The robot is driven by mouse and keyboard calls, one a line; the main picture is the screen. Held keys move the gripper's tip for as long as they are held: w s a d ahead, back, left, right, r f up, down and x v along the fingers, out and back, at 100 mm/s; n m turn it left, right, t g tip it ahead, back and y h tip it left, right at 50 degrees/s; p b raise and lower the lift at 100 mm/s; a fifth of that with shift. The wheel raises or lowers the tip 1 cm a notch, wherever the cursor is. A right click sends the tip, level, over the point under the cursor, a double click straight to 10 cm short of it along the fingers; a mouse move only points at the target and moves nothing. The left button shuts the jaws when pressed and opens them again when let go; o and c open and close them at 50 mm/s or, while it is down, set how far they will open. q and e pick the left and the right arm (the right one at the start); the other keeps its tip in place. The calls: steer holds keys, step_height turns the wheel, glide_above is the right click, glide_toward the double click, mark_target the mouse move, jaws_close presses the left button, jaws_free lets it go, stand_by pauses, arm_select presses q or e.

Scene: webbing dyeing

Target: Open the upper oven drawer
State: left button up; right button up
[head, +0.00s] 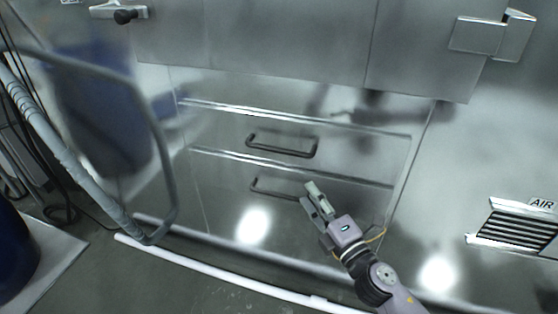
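The upper oven drawer (345,145) is a flat steel front that looks shut, with a dark bar handle (283,150) across its middle. The lower drawer (225,175) sits below it with a similar dark handle (268,192). My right gripper (313,196) points up and left, below the upper handle and beside the right end of the lower handle, which it partly hides. I see no handle between its fingers; the fingers look a little apart, but how far is hard to tell. My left gripper is not in view.
A grey tubular frame and hose (60,150) stand at the left. A steel oven door with a latch (125,12) is above. A hinge (492,37) sits upper right, and a vent marked AIR (515,228) lower right. A white pipe (215,272) runs along the floor.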

glide_toward(279, 150)
steer(key=w, duration=0.3)
steer(key=x, duration=0.3)
steer(key=a+x, duration=0.1)
steer(key=x, duration=0.3)
steer(key=shift+s+f+b, duration=0.1)
steer(key=shift+f+b, duration=0.05)
steer(key=shift+b, duration=0.25)
steer(key=shift+w+a, duration=0.15)
steer(key=shift+w, duration=0.2)
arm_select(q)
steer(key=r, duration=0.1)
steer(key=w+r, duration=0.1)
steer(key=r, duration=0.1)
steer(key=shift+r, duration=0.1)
arm_select(e)
jaws_close()
